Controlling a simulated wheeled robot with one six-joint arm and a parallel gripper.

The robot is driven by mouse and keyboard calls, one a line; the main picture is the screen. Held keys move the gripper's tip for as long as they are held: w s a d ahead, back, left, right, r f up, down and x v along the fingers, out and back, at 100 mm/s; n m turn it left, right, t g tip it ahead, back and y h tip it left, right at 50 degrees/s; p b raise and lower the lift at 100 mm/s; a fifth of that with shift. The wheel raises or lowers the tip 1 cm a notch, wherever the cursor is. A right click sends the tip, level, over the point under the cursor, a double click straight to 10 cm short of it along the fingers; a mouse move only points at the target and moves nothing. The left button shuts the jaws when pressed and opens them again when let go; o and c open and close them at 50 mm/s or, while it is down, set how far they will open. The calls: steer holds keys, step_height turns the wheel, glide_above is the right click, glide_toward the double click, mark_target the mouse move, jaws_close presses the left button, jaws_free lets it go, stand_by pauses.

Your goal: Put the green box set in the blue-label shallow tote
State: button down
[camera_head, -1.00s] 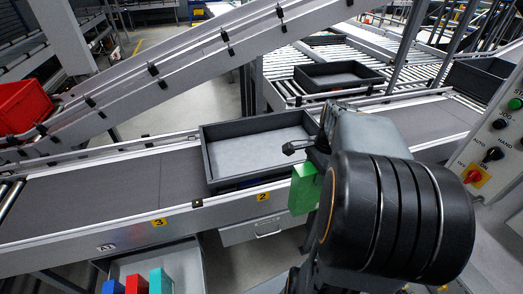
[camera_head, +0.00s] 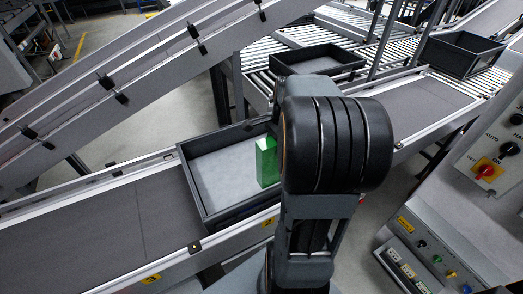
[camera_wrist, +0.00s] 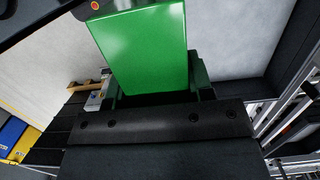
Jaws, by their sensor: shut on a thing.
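The green box set (camera_head: 267,162) appears as a plain green block, upright in the head view over the right part of a shallow dark-grey tote (camera_head: 193,193). I cannot tell whether its bottom touches the tote floor. In the wrist view the green box (camera_wrist: 150,50) fills the upper middle, held between the fingers of my gripper (camera_wrist: 153,88). Pale grey floor and a dark wall (camera_wrist: 292,50) show around it. The arm hides the gripper and the tote's right end in the head view. No label is readable on the tote now.
The tote stands on a grey conveyor belt (camera_head: 100,235) with metal side rails. Other dark totes (camera_head: 318,60) (camera_head: 462,54) are farther back, by the rollers. A sloped conveyor (camera_head: 110,95) crosses at the upper left. A control panel (camera_head: 490,160) stands at the right.

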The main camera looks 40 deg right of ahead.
steer(key=w+d+f+p, duration=0.1)
steer(key=w+d+f, duration=0.2)
steer(key=w+f, duration=0.6)
steer(key=shift+w+f+p, duration=0.4)
steer(key=shift+f, duration=0.75)
steer(key=shift+f, duration=0.2)
steer(key=c, duration=0.5)
jaws_free()
